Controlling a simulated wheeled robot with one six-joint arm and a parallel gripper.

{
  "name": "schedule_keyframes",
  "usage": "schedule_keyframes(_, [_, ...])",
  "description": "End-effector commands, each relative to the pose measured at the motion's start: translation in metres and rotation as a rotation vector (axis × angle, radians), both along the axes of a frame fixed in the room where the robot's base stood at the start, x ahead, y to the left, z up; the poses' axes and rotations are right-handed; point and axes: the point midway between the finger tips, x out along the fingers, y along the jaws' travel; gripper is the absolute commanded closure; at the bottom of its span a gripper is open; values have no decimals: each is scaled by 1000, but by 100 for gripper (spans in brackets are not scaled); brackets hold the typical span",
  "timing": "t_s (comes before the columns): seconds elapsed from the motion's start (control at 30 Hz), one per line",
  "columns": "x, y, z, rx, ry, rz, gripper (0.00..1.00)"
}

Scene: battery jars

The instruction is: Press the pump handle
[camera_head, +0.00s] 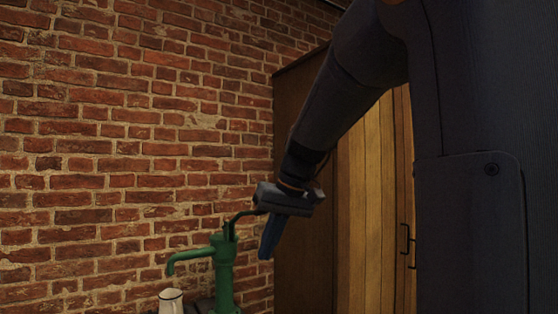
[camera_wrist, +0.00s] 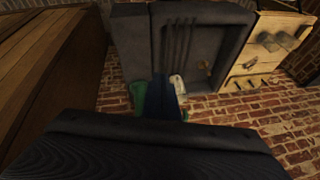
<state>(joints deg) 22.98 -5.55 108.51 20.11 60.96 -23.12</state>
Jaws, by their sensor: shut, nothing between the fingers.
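A green hand pump (camera_head: 224,268) stands in front of the brick wall in the head view, its spout pointing left. Its dark, thin handle (camera_head: 240,215) rises from the top and runs right to my gripper. My gripper (camera_head: 267,250) is shut, its blue fingers pointing down just right of the pump. The handle's end meets or passes behind the gripper body; I cannot tell whether they touch. In the wrist view the gripper's blue fingers (camera_wrist: 161,98) cover part of the green pump (camera_wrist: 138,97), and the handle is hidden.
A white jug (camera_head: 171,301) stands under the spout and also shows in the wrist view (camera_wrist: 178,84). A wooden cabinet (camera_head: 372,190) stands close behind my arm.

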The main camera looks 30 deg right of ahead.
Motion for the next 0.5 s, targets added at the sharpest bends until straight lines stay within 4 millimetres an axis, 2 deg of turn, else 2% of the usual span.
schedule_keyframes(0.03, [1,-17,48,0,-41,-6,100])
schedule_keyframes(0.1, [4,-34,97,-1,-93,-2,100])
schedule_keyframes(0.2, [4,-55,158,-8,-158,9,100])
schedule_keyframes(0.33, [1,-73,214,-20,-219,25,100])
schedule_keyframes(0.4, [0,-79,231,-26,-239,30,100])
schedule_keyframes(0.5, [-1,-83,245,-29,-256,36,100])
